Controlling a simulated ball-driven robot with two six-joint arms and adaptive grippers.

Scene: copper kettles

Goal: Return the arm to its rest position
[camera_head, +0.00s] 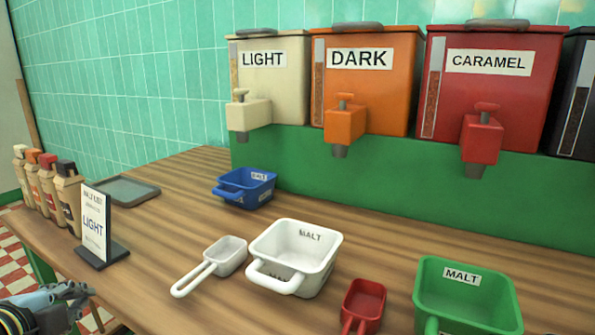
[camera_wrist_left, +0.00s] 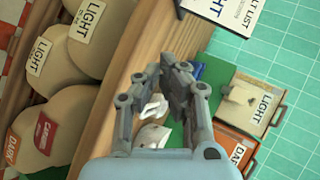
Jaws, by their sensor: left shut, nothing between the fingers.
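My left gripper (camera_head: 78,303) shows at the lower left corner of the head view, beside the table's left front edge and below the sign stand. In the left wrist view the gripper (camera_wrist_left: 163,70) has its fingertips close together, shut and empty. A white scoop (camera_wrist_left: 153,108) and a white tub (camera_wrist_left: 152,135) show beyond the fingers, apart from them. In the head view no object is held by my left arm. My right gripper is in neither view.
The wooden table (camera_head: 165,228) carries a sign stand (camera_head: 95,225), bottles (camera_head: 68,195), a grey tray (camera_head: 122,190), a blue tub (camera_head: 245,188), a white tub (camera_head: 297,255), a white scoop (camera_head: 226,254), a red scoop (camera_head: 362,300) and a green tub (camera_head: 465,295). Dispensers line the back. Sacks (camera_wrist_left: 60,60) stand beside the table.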

